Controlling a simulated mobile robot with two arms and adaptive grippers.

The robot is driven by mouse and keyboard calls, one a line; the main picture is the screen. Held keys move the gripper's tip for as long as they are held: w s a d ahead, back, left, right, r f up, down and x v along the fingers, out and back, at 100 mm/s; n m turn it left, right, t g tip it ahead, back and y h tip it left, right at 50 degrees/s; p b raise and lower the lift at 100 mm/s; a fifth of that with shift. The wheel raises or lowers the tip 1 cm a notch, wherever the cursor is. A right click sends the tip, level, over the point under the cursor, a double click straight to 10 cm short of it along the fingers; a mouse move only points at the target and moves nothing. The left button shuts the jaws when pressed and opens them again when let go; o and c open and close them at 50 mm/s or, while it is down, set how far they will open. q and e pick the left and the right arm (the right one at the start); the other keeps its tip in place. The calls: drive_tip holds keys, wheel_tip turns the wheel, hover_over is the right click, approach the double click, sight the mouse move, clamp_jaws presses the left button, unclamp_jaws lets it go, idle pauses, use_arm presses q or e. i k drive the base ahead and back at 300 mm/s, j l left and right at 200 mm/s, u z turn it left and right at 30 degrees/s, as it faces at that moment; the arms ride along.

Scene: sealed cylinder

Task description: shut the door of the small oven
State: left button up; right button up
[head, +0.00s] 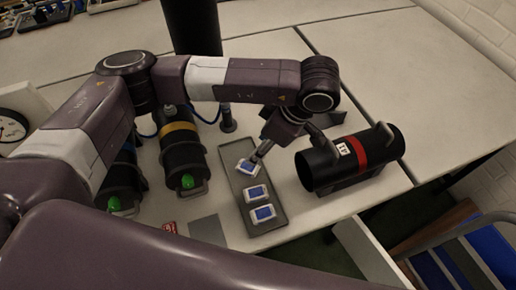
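No small oven or oven door can be made out for certain. A black cylinder (325,174) with a red band, a white label and a handle lies on its side on a low base at the right of the table. Its dark round end faces left; whether that end is open or has a door is unclear. My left gripper (257,157) points down over the far end of a grey tray (252,192), left of the cylinder. Its fingertips are at a tilted white-and-blue block (246,168); whether they grip it is too small to tell. My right gripper is not in view.
Two more white-and-blue blocks (262,213) lie in the tray. A white dial (12,125) is at the left edge. The table (430,85) is clear at the back right.

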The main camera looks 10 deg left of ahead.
sight(371, 258)
drive_tip(key=k+l, duration=0.85)
